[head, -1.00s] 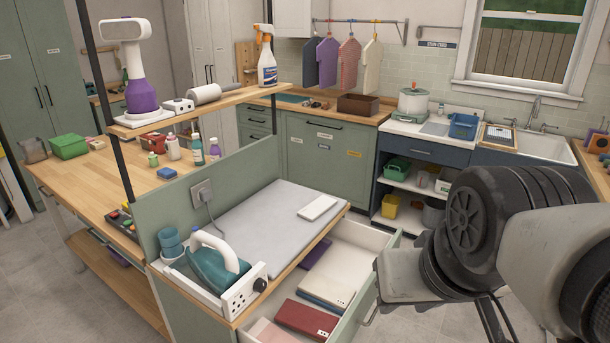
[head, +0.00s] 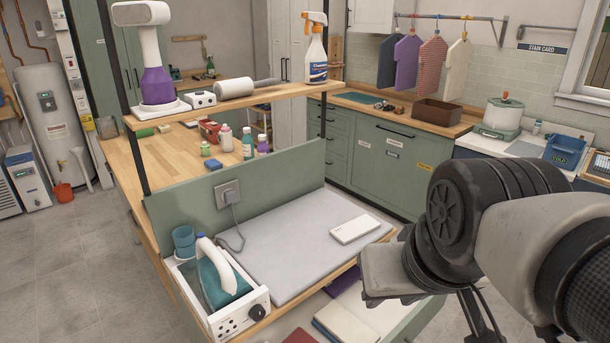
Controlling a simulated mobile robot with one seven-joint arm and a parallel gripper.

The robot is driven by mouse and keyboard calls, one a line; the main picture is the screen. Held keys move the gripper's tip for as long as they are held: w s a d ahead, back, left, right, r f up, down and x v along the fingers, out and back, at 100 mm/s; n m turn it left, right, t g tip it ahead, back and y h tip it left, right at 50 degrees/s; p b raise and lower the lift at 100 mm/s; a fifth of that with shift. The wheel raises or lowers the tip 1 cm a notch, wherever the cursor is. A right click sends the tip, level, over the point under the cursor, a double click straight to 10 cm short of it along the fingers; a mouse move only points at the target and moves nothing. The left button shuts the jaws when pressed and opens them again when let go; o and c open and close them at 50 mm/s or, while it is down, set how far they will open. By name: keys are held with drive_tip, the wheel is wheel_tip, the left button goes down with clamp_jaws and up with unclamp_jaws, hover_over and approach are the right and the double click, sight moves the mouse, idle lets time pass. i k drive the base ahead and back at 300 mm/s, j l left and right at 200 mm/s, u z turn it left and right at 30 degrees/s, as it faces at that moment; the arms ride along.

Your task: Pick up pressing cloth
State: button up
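An open drawer (head: 418,316) below the pressing station holds several folded cloths. A cream folded cloth (head: 345,322) lies in it, cut off by the bottom edge. A dark purple cloth (head: 345,282) lies further back, and a sliver of red cloth (head: 299,336) shows at the bottom. A small white flat item (head: 355,229) lies on the grey pressing pad (head: 285,248). I cannot tell which of these is the pressing cloth. My arm fills the lower right, over the right side of the drawer. My gripper's fingertips are not visible.
A teal iron (head: 222,279) sits in a white holder (head: 238,320) left of the pad, with blue cups (head: 184,241) behind. A shelf (head: 235,104) on dark posts carries a steamer (head: 155,60) and spray bottle (head: 315,50). Floor (head: 65,270) is clear at left.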

sight(349, 231)
drive_tip(key=i+l+u, duration=0.4)
drive_tip(key=l, duration=0.25)
drive_tip(key=i+l+u, duration=0.3)
drive_tip(key=l+u, duration=0.15)
drive_tip(key=l, duration=0.3)
drive_tip(key=i+l+u, duration=0.15)
drive_tip(key=l+u, duration=0.25)
drive_tip(key=l, duration=0.4)
drive_tip(key=l+u, duration=0.4)
drive_tip(key=l, duration=0.45)
drive_tip(key=l+u, duration=0.45)
drive_tip(key=l, duration=0.45)
drive_tip(key=l+u, duration=0.65)
drive_tip(key=l, duration=0.2)
drive_tip(key=l+u, duration=0.35)
drive_tip(key=k+l, duration=0.05)
